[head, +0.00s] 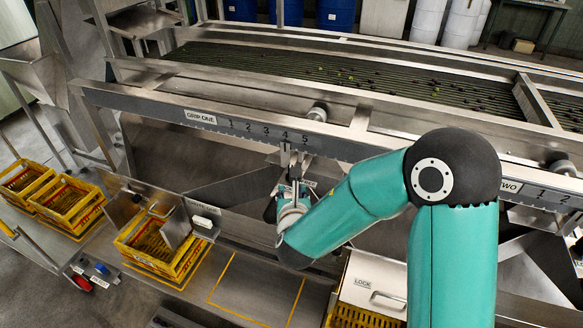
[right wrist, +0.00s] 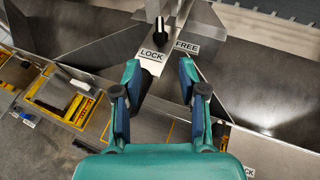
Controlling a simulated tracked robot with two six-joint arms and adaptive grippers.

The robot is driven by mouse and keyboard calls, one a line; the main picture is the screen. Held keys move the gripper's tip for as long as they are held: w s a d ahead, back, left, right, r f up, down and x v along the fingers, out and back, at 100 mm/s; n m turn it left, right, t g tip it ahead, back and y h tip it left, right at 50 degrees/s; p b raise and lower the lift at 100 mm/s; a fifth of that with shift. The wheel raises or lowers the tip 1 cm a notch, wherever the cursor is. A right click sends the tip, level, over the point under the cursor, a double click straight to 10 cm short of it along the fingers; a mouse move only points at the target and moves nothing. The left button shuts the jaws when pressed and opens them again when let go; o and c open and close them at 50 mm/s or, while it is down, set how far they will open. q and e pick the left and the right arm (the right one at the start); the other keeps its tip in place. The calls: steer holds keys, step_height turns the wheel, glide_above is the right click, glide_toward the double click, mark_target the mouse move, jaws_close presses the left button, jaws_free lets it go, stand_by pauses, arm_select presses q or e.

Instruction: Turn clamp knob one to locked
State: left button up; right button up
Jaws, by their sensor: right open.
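The clamp knob (right wrist: 158,34) is small and black and shows in the right wrist view, on a metal bracket. A LOCK plate (right wrist: 152,55) lies below it and a FREE plate (right wrist: 187,46) to its lower right. I cannot tell for sure which plate the knob points at. My right gripper (right wrist: 159,66) is open and empty, its fingers apart just short of the knob, with the LOCK plate seen between the tips. In the head view my right gripper (head: 290,190) is below the clamp bracket (head: 286,155), near mark 4 of the GRIP ONE scale; the knob is hidden there. My left gripper is not in view.
The GRIP ONE rail (head: 190,107) runs above my right gripper, with the roller bed (head: 330,70) behind it. Yellow crates (head: 65,205) stand at the left, and another crate (head: 150,255) is nearer. A yellow outlined area (head: 250,290) is bare.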

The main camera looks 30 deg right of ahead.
steer(key=p+x, duration=0.4)
steer(key=x, duration=1.2)
steer(key=shift+w+d, duration=0.2)
steer(key=shift+w, duration=0.1)
steer(key=shift+f, duration=0.1)
jaws_close()
